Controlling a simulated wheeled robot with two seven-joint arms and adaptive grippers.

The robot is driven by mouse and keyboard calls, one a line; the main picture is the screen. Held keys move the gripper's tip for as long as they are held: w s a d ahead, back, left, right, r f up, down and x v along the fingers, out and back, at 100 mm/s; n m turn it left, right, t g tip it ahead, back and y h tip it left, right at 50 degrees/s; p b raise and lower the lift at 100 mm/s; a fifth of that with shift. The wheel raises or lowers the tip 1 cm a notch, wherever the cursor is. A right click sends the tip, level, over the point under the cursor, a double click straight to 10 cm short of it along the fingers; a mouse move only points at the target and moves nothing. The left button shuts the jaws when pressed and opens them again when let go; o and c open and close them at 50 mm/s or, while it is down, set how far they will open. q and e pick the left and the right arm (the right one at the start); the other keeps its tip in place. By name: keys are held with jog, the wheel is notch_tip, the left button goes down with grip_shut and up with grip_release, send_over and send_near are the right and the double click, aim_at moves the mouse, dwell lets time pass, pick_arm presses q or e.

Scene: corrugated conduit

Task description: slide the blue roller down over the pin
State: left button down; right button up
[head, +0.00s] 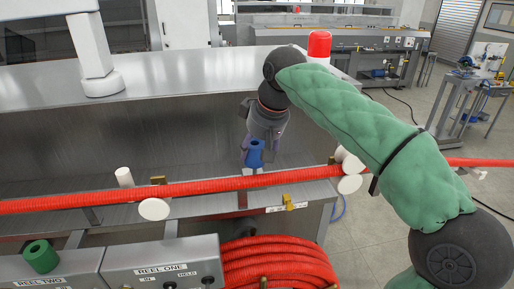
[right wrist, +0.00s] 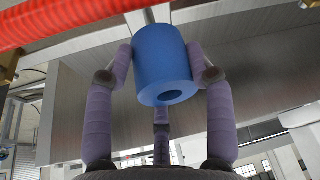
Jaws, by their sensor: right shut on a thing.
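The blue roller (head: 255,152) is a short cylinder with a hole through it. My right gripper (head: 262,140) is shut on it above the far side of the red corrugated conduit (head: 200,188). In the right wrist view the purple fingers of the right gripper (right wrist: 165,75) press the blue roller (right wrist: 160,62) from both sides, and its open hole faces the camera. A pale piece shows just below the roller in the head view; I cannot tell if it is the pin or whether the roller touches it. My left gripper is not in view.
White rollers (head: 153,209) sit along the conduit at left and right. Coiled red conduit (head: 275,262) lies in front. A white post (head: 102,82) stands on the metal ledge; a red-topped beacon (head: 319,46) is behind.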

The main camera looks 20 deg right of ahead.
aim_at(257, 164)
jog(key=shift+f+b, duration=1.7)
jog(key=shift+f, duration=0.65)
dwell(0.3)
jog(key=o, duration=1.3)
jog(key=shift+w, duration=0.1)
